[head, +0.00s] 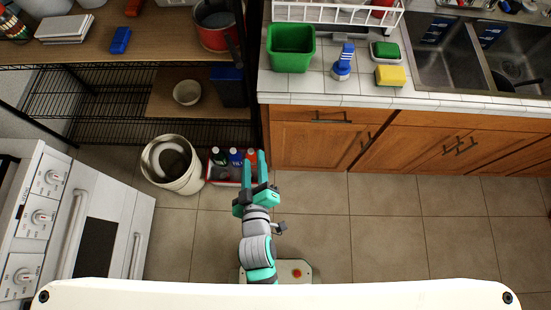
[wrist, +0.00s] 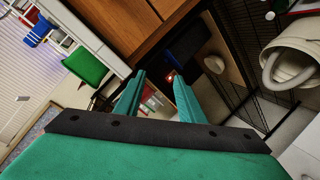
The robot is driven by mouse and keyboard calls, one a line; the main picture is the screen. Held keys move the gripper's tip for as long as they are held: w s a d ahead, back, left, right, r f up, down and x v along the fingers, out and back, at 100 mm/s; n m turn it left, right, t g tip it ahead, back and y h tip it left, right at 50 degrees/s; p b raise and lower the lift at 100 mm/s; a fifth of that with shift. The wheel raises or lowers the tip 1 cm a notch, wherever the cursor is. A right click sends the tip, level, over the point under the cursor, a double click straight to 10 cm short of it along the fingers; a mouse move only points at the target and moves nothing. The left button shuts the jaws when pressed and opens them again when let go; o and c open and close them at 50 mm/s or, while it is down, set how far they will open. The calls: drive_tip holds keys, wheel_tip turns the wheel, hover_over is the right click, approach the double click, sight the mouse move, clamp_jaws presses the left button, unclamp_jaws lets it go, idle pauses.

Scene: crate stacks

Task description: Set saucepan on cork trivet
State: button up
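A red saucepan (head: 214,35) with a dark interior and a long dark handle stands at the right end of the wooden shelf top in the head view. I cannot make out a cork trivet in either view. My gripper (head: 255,160) is over the floor in front of the shelf, well short of the saucepan. It also shows in the wrist view (wrist: 157,92), where its two teal fingers are apart with nothing held between them.
A white bucket (head: 188,182) and a crate of bottles (head: 219,177) stand on the floor by my gripper. The counter (head: 335,90) at right holds a green bin (head: 290,50), a brush (head: 342,65) and a yellow sponge (head: 390,76). The stove (head: 110,225) is at left. Floor at right is clear.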

drive_tip(key=s+d+r+m, duration=0.1)
drive_tip(key=s+d+m, duration=0.2)
drive_tip(key=s, duration=0.5)
drive_tip(key=s+d+r+m+h, duration=0.1)
drive_tip(key=s+d+m, duration=0.2)
drive_tip(key=s+m, duration=0.3)
drive_tip(key=s, duration=0.2)
drive_tip(key=shift+s+d+r+t, duration=0.15)
drive_tip(key=shift+s+r+t, duration=0.05)
drive_tip(key=shift+s+t, duration=0.2)
drive_tip(key=shift+c, duration=0.6)
drive_tip(key=shift+w, duration=0.15)
